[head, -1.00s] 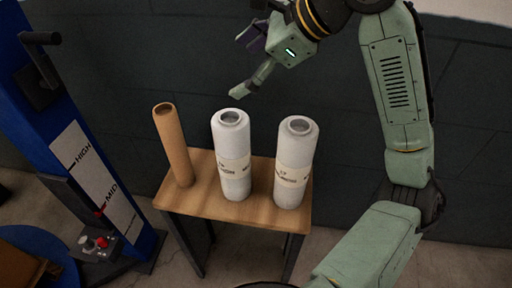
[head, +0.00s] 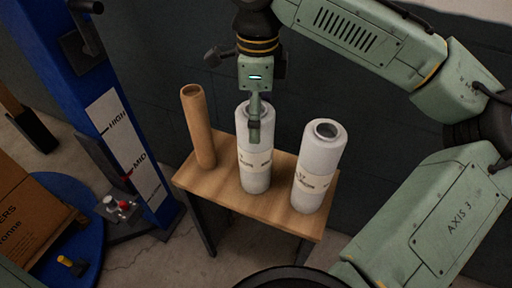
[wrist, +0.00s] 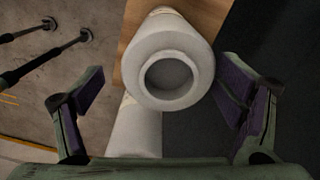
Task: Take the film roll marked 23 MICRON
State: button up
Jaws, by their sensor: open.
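Two white film rolls stand upright on a small wooden table (head: 215,181): the middle roll (head: 255,179) and the right roll (head: 319,165). Each has a beige label band whose small print I cannot read, so I cannot tell which says 23 MICRON. My gripper (head: 254,132) points down at the middle roll's top in the head view and hides part of it. In the wrist view my open gripper (wrist: 160,78) has its fingers apart on either side of a white roll end (wrist: 143,47) with a hollow core. Another white surface (wrist: 137,133) shows below it.
A brown cardboard tube (head: 199,128) stands at the table's left. A blue column (head: 75,65) marked HIGH and MID stands further left, with a blue round base (head: 83,209) and a brown carton (head: 30,215). A dark wall is behind the table.

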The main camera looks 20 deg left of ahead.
aim_at(255, 152)
jog(key=f, duration=0.3)
jog(key=f+p, duration=0.1)
jog(key=f, duration=0.1)
jog(key=shift+w+a+f, duration=0.2)
jog(key=shift+w+a, duration=0.05)
jog(key=shift+c, duration=0.6)
jog(key=c, duration=1.7)
jog(key=shift+c, duration=0.5)
jog(key=shift+r, duration=0.25)
